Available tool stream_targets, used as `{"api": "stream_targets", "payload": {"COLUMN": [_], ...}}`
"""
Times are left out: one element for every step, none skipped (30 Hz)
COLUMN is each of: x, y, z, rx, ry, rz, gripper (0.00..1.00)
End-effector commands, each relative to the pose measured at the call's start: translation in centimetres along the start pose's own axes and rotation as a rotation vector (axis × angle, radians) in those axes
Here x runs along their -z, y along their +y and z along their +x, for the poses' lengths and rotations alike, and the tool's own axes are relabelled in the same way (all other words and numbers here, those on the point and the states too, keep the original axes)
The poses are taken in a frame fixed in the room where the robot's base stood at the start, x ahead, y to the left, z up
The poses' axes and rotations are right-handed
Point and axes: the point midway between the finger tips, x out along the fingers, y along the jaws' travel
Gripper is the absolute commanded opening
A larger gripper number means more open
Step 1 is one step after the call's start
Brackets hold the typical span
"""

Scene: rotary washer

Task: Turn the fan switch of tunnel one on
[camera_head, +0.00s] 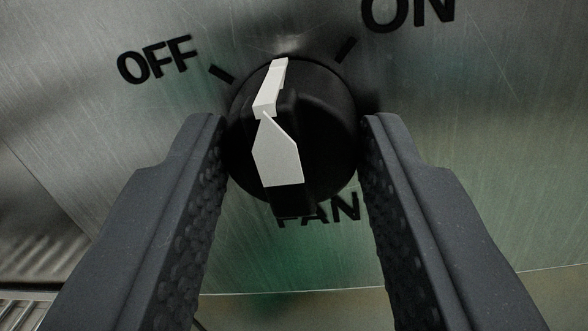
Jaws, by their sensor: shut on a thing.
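The fan switch (325,110) is a round black knob with a raised grip and a white pointer on a brushed metal panel. Its pointer stands between the OFF mark and the ON mark, tilted slightly right of straight up and pointing at neither. The OFF label (158,60) is at upper left and the ON label (408,14) at upper right. The FAN label (340,209) is below, partly hidden by the knob. My gripper (294,135) has one finger on each side of the knob and is shut on it.
The metal panel (490,150) is flat and clear around the knob. Its lower edge runs across the bottom of the view. A ribbed or slatted metal part (25,312) shows at lower left.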

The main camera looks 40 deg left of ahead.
Motion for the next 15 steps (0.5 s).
{"api": "stream_targets", "payload": {"x": [0.18, 0.18, 0.19, 0.20, 0.21, 0.21, 0.19, 0.19, 0.16, 0.15, 0.13, 0.10, 0.10, 0.08, 0.06], "y": [-0.04, -0.04, -0.04, -0.04, -0.04, -0.05, -0.05, -0.05, -0.04, -0.04, -0.03, -0.03, -0.03, -0.03, -0.03], "z": [-0.01, -0.01, -0.01, -0.01, 0.00, 0.00, 0.00, 0.00, 0.00, 0.00, 0.00, -0.01, 0.00, 0.00, -0.01], "rx": [-0.004, -0.005, -0.007, -0.008, -0.009, -0.011, -0.012, -0.014, -0.016, -0.017, -0.019, -0.021, -0.022, -0.023, -0.025], "ry": [0.001, 0.003, 0.006, 0.009, 0.011, 0.014, 0.017, 0.019, 0.022, 0.024, 0.027, 0.030, 0.032, 0.034, 0.036], "rz": [0.044, 0.073, 0.110, 0.138, 0.166, 0.203, 0.233, 0.261, 0.299, 0.326, 0.354, 0.390, 0.417, 0.442, 0.475], "gripper": [0.12, 0.12, 0.12, 0.12, 0.12, 0.12, 0.12, 0.12, 0.12, 0.12, 0.12, 0.12, 0.12, 0.12, 0.12]}}
